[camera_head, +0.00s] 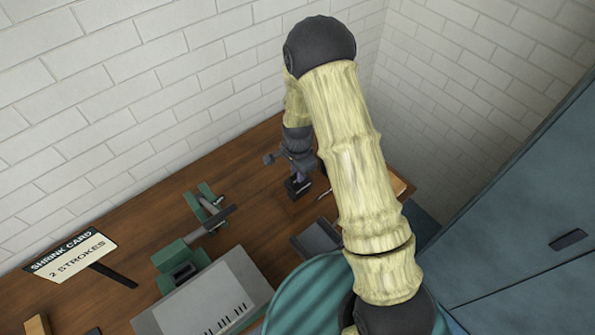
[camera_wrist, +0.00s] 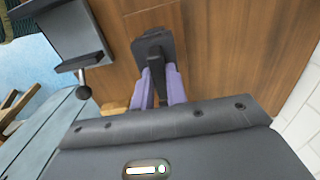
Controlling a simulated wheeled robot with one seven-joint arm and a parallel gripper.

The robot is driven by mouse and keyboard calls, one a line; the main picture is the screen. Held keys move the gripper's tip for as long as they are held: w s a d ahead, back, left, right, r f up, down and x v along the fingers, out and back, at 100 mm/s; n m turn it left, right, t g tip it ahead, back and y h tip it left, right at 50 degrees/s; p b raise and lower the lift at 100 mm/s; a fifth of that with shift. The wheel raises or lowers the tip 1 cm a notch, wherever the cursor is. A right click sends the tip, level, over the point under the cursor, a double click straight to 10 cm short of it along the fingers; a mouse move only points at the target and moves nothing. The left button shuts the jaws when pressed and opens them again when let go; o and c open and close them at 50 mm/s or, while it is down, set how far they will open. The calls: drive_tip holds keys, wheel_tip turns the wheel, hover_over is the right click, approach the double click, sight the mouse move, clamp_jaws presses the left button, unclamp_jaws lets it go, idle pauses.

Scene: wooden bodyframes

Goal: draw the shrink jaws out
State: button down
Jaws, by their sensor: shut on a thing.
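My gripper (camera_head: 298,180) is low over the back right of the wooden bench in the head view. In the wrist view, its two purple fingers (camera_wrist: 158,86) are shut on the upright tab of a dark block (camera_wrist: 153,45). This may be the shrink jaws; no label shows. The block also shows below the fingers in the head view (camera_head: 297,188). It looks to be on or very close to the bench top, and I cannot tell whether it touches. A green tool with a dark bar (camera_head: 207,212) stands left of my gripper.
The wooden bench (camera_head: 150,210) runs along a white brick wall. A "SHRINK CARD 2 STROKES" sign (camera_head: 72,254) stands at left. A grey-topped green machine (camera_head: 205,295) is at front. A dark grey piece (camera_head: 318,240) lies near my arm. A blue cabinet (camera_head: 530,230) fills the right.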

drive_tip(key=shift+f+b, duration=0.5)
drive_tip(key=shift+f, duration=0.2)
drive_tip(key=c, duration=1.3)
unclamp_jaws()
drive_tip(key=shift+a+r, duration=0.1)
drive_tip(key=shift+r, duration=0.05)
wheel_tip(320, 180, up, 17)
drive_tip(key=b, duration=0.3)
